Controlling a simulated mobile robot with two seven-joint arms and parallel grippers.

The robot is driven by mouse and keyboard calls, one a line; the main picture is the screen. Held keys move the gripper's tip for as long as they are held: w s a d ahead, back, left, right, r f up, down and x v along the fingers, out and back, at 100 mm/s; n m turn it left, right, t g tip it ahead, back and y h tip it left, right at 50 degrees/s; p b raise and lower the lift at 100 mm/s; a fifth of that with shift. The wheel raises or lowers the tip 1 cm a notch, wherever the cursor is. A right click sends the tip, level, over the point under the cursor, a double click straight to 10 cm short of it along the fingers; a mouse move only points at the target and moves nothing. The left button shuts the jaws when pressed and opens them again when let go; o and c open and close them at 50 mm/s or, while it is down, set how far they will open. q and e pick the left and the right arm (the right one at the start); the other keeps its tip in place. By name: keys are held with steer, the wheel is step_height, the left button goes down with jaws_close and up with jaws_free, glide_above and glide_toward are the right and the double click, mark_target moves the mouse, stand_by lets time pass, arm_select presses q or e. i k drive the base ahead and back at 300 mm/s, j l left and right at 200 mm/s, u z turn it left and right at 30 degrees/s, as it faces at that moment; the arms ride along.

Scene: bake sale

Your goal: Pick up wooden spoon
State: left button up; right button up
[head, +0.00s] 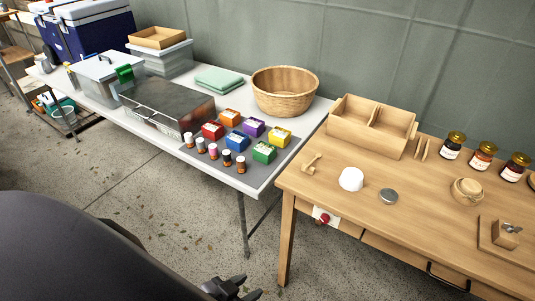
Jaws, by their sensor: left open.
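A small light-wood piece (312,163), perhaps the wooden spoon, lies near the left edge of the wooden table (350,210). Two thin wooden pieces (421,149) stand beside the wooden divided box (370,127); I cannot tell whether either is a spoon. My left gripper (240,291) is dark and open at the bottom edge of the head view. It is low in front of the tables, empty as far as I see, and well apart from the wooden pieces. My right gripper is out of view.
A white round container (351,179), a grey lid (388,196) and several jars (484,155) stand on the wooden table. The white table (240,181) holds colored boxes, small bottles and a wicker basket (285,91).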

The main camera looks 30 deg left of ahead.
mark_target(317, 155)
steer(key=l+u, duration=0.15)
steer(key=u, duration=0.3)
steer(key=l+u, duration=0.1)
steer(key=u, duration=0.4)
steer(key=k+l, duration=0.2)
steer(key=l, duration=0.25)
steer(key=i+j+z, duration=0.1)
steer(key=z, duration=0.25)
steer(key=i+j+z, duration=0.1)
steer(key=j+z, duration=0.45)
steer(key=j, duration=0.2)
steer(key=i+j+z, duration=0.1)
steer(key=j, duration=0.25)
steer(key=i+j, duration=0.1)
steer(key=j, duration=0.65)
steer(key=i+j+z, duration=0.1)
steer(key=j, duration=0.7)
steer(key=i+j+z, duration=0.1)
steer(key=j, duration=0.65)
